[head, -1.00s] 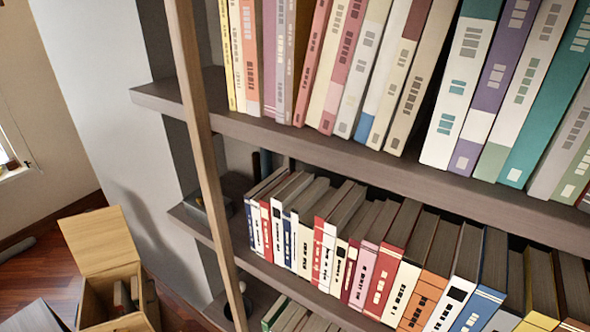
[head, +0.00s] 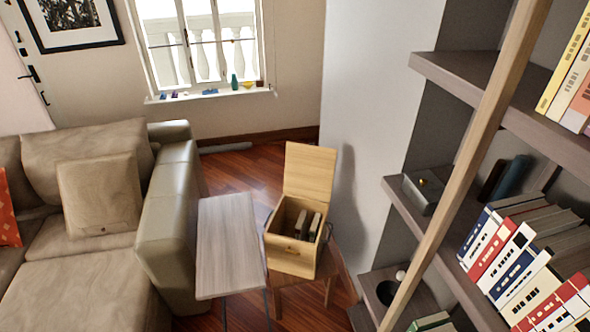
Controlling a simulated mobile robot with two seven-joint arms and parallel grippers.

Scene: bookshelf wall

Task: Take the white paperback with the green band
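I cannot make out a white paperback with a green band in the head view. Books in white, blue and red stand on the middle shelf (head: 396,187) at the right, such as a red-and-white book (head: 493,250). Yellow and pink spines (head: 566,70) show on the upper shelf, cut off by the right edge. A book with a green edge (head: 428,322) shows partly on the lowest visible shelf; its cover cannot be read. Neither of my grippers is in view.
A slanting wooden ladder rail (head: 467,150) stands before the shelves. An open wooden box (head: 290,262) with a few dark books sits on a small stool. A small side table (head: 228,240) and a beige sofa (head: 172,215) stand left. Some red wooden floor (head: 235,175) is bare.

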